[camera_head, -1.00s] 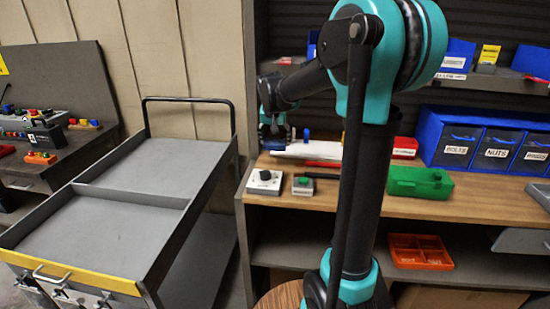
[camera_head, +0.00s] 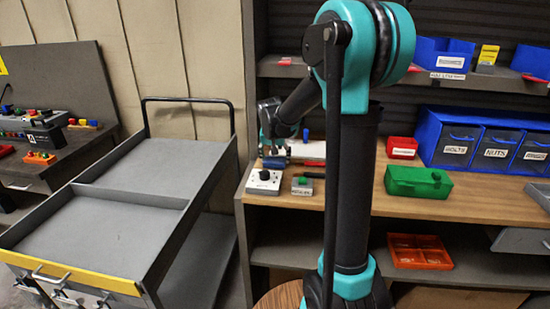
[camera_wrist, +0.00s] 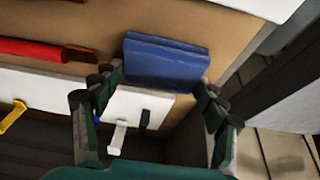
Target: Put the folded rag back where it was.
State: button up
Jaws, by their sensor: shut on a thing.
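The folded rag is a blue, flat, layered block (camera_wrist: 165,62) in the wrist view, standing between my fingertips. My gripper (camera_wrist: 158,84) is shut on the rag, with one dark green finger at each side. In the head view my gripper (camera_head: 273,150) hangs over the left end of the wooden bench top. The rag (camera_head: 277,162) shows there as a small blue patch below it, behind the grey button box. I cannot tell whether the rag touches the bench top.
A grey box with a black knob (camera_head: 264,182) and one with a green button (camera_head: 302,186) stand close in front. A green case (camera_head: 417,182), a red bin (camera_head: 402,148) and blue drawers (camera_head: 487,143) stand right. A red-handled tool (camera_wrist: 45,50) lies left in the wrist view.

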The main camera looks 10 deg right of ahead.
jog(key=o, duration=1.1)
jog(key=v, duration=1.2)
jog(key=shift+r, duration=0.2)
